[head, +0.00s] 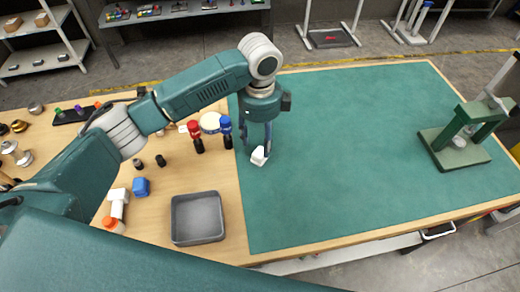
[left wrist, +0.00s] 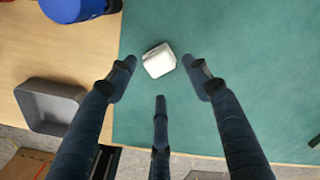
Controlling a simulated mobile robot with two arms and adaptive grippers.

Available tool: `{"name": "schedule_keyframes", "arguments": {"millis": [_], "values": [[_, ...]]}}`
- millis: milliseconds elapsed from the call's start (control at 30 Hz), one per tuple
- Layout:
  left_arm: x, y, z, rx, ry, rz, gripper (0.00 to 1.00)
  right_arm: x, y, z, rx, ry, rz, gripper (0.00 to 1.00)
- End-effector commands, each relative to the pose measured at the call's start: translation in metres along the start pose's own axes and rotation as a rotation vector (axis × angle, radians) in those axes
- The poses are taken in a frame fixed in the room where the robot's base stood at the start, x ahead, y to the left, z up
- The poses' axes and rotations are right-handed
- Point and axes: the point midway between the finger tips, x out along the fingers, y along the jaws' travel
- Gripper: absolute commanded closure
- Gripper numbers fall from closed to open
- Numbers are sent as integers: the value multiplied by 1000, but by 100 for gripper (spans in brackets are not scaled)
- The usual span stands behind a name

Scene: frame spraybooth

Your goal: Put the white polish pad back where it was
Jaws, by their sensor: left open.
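The white polish pad (head: 259,156) is a small white block lying on the green mat (head: 340,150), near its left edge. My left gripper (head: 257,146) points down over the pad, with its fingers apart. In the left wrist view the pad (left wrist: 158,60) lies just beyond and between the open fingertips of the left gripper (left wrist: 158,78). No finger clearly touches it. My right gripper is not in view.
A red-topped tool (head: 196,136) and a blue-topped tool (head: 226,131) stand left of the pad. A grey tray (head: 197,218) sits on the wood at the front. A green press (head: 457,140) stands at the right. The mat's middle is clear.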

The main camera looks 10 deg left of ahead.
Motion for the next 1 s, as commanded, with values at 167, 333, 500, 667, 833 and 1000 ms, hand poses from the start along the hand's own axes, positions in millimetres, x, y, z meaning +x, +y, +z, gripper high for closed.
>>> {"name": "schedule_keyframes", "arguments": {"millis": [167, 333, 500, 667, 833, 1000], "values": [[-36, -2, 0, 0, 0, -4, 50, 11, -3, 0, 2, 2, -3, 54], [-58, -1, -1, 0, 1, -2, 50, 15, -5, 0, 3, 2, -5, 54], [-65, 0, 0, -1, 0, 0, 50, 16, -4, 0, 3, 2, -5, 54], [-66, 0, 0, -1, 0, 1, 50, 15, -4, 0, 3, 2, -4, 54], [-65, 0, 0, -1, 1, 1, 50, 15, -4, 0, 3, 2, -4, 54], [-65, 0, 0, -1, 1, 1, 50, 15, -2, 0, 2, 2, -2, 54]]}}
